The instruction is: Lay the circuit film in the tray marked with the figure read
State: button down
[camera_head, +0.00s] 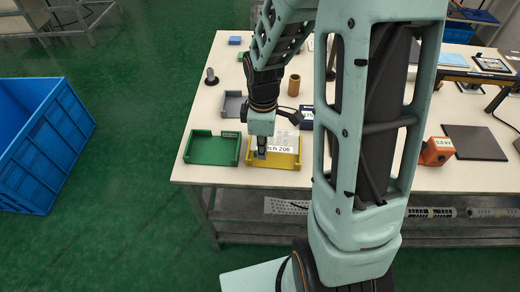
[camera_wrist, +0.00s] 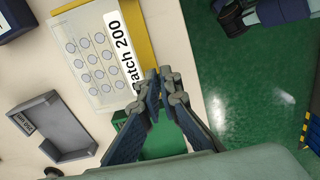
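The circuit film (camera_wrist: 90,55) is a pale sheet with rows of round dots and a white label strip reading "Batch 200". It lies over the yellow tray (camera_wrist: 146,40), whose wall shows beside it. In the head view the film (camera_head: 284,138) and yellow tray (camera_head: 285,165) are partly covered by my arm. My gripper (camera_head: 261,154) points down at the tray's left part. In the wrist view my gripper's fingertips (camera_wrist: 162,76) are together beside the label, with nothing clearly visible between them. Whether they touch the film's edge is unclear.
A green tray (camera_head: 212,150) stands left of the yellow one. An orange meter (camera_head: 437,151) and dark plate (camera_head: 475,142) are at right. A blue crate (camera_head: 45,130) stands on the floor.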

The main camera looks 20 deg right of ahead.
aim_at(262, 170)
dwell(0.4)
jog(key=shift+f+b, duration=1.9)
jog(key=shift+f, duration=0.75)
jog(key=shift+f, duration=0.35)
jog(key=c, duration=2.1)
grip_release()
notch_tip(262, 170, up, 12)
jog(key=shift+r, duration=0.1)
